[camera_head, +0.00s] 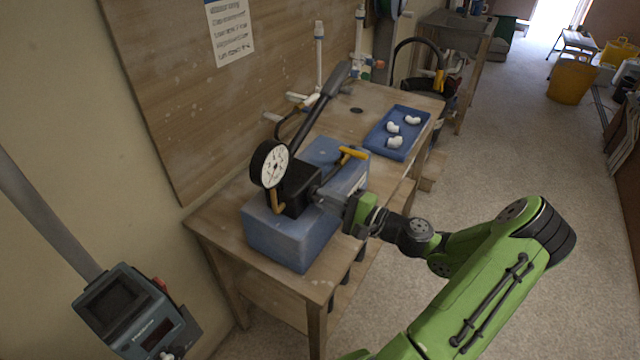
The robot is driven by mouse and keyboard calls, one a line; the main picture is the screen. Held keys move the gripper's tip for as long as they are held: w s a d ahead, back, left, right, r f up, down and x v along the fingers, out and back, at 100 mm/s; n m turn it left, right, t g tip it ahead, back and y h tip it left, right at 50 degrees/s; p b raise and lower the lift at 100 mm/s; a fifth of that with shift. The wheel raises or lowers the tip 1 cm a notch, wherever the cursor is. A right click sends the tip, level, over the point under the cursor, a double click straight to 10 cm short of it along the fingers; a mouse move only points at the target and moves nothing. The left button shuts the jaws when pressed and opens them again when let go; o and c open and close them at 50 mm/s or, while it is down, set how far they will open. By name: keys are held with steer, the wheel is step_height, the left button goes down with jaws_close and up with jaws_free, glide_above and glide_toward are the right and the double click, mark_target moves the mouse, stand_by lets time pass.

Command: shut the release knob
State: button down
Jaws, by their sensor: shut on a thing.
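A hand test pump stands on the wooden workbench, with a blue tank (275,238), a black block (296,187), a round white gauge (271,164) and a long lever (312,107) tilted up to the right. My gripper (330,202) comes in from the right, low against the right side of the black block. It is shut on the release knob there. The fingers cover most of the knob, so its turn position cannot be told.
A yellow-handled valve (352,153) sits just above and behind my gripper. A blue tray (398,150) with white pipe fittings lies farther back on the workbench (215,213). White pipes (319,55) rise near the wall. A grey device (135,312) is at lower left.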

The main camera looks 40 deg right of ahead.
steer(key=m+p, duration=0.4)
steer(key=shift+m, duration=0.3)
steer(key=m+p, duration=0.6)
steer(key=m, duration=0.2)
steer(key=shift+p, duration=0.3)
steer(key=shift+m+p, duration=0.7)
steer(key=shift+m, duration=0.5)
steer(key=c, duration=1.1)
jaws_free()
